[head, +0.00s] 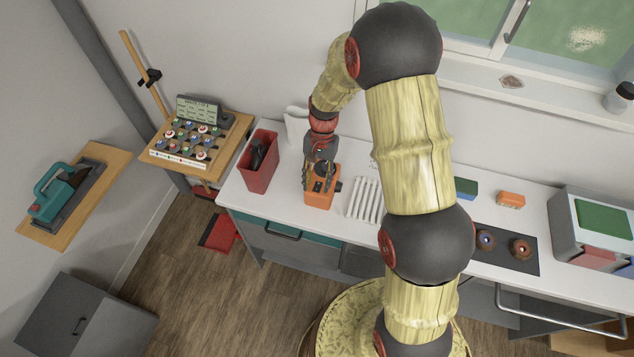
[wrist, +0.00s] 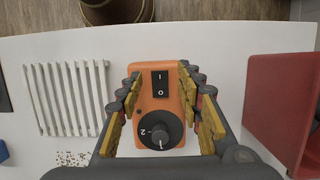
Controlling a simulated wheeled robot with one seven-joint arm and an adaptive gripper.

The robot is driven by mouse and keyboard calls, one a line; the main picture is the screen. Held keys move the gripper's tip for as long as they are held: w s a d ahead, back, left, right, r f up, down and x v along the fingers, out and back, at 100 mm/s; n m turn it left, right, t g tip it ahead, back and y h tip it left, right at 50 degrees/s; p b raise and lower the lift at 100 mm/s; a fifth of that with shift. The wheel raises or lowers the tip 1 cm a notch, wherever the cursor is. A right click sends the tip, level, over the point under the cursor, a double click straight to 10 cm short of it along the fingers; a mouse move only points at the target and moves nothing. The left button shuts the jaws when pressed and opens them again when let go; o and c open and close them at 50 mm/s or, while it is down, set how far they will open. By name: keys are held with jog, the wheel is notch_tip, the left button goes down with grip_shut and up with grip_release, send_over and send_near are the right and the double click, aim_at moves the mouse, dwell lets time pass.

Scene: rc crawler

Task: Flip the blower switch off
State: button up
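An orange control box (wrist: 175,70) sits on the white counter; in the head view it also shows as an orange box (head: 318,200). Its top carries a black rocker switch (wrist: 160,84) marked I and O, and a dark round knob (wrist: 160,135) with a numeral beside it. I cannot tell which side of the rocker is pressed. My gripper (wrist: 159,88) is open, with its yellow-padded fingers spread to either side of the switch and nothing held between them. In the head view my gripper (head: 321,178) is right over the box and hides part of it.
A red bin (head: 260,163) stands left of the box, and a white slatted rack (head: 364,199) lies to its right. A white pitcher-like container (head: 296,126) stands behind, near the wall. The counter's front edge is close.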

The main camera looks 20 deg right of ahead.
jog(key=v, duration=1.1)
jog(key=shift+r, duration=0.25)
jog(key=shift+w, duration=0.1)
jog(key=s+r+n+t+h+b, duration=0.1)
jog(key=s+r+n+t+b, duration=0.2)
jog(key=s, duration=0.9)
jog(key=s+a+r+n+t+b, duration=0.1)
jog(key=s+r+n+t+b, duration=0.3)
jog(key=s+r, duration=0.4)
jog(key=s+t+b, duration=0.1)
jog(key=s+b, duration=0.1)
jog(key=s, duration=0.2)
jog(key=shift+s+a+r+h, duration=0.2)
jog(key=shift+a+r+h, duration=0.1)
jog(key=shift+r+h, duration=0.1)
jog(key=shift+f, duration=0.1)
